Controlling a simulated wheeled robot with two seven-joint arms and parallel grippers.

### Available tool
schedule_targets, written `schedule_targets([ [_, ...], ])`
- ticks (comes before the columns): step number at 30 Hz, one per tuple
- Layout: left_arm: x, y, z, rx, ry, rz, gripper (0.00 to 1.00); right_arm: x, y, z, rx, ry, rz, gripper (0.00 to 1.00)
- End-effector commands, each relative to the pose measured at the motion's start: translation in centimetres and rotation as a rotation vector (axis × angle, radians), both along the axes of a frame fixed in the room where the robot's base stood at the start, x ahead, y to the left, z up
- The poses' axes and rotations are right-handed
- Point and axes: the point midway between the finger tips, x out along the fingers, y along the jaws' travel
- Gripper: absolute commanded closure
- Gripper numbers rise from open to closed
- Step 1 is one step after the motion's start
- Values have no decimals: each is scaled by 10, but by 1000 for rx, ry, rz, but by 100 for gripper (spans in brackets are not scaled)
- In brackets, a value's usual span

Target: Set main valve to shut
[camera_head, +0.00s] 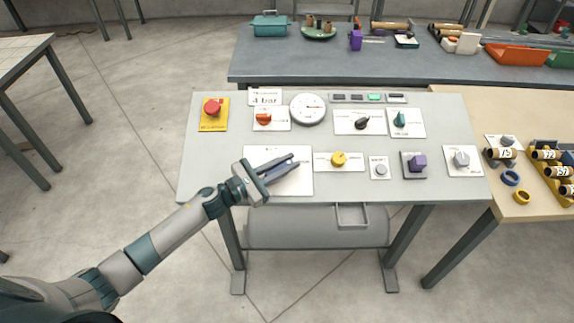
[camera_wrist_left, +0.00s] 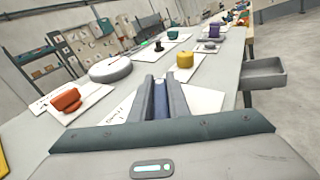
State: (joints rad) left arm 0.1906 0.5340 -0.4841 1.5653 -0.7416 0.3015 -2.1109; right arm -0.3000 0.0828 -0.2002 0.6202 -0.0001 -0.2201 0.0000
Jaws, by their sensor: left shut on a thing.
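The panel table (camera_head: 330,197) carries a white plate (camera_head: 302,186) at its front left. My left gripper (camera_head: 290,163) lies over this plate, its fingers pointing right and slightly away. In the left wrist view, a blue lever (camera_wrist_left: 160,98) stands between the two grey fingers (camera_wrist_left: 160,92), and the gripper is shut on it. The plate (camera_wrist_left: 120,113) shows below with small print that I cannot read. The fingers hide most of the lever in the head view. My right gripper is not in view.
Close by are an orange knob (camera_head: 264,118), a yellow knob (camera_head: 339,159) and a round gauge (camera_head: 308,109). A red button (camera_head: 213,108) sits at the back left. A black knob (camera_head: 362,123), green knob (camera_head: 400,118) and purple knob (camera_head: 418,162) are further right.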

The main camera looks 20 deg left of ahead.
Motion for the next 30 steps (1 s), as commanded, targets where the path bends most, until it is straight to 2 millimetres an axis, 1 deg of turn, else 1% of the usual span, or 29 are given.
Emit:
schedule_targets([
  [5, 2, 3, -2, -29, -8, 80, 100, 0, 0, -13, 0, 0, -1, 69],
  [11, 6, 9, -1, -74, -20, 221, 100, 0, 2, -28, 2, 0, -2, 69],
  [19, 11, 22, 2, -150, -42, 460, 100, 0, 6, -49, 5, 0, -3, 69],
  [30, 12, 40, 5, -247, -68, 775, 100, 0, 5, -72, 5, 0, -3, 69],
])
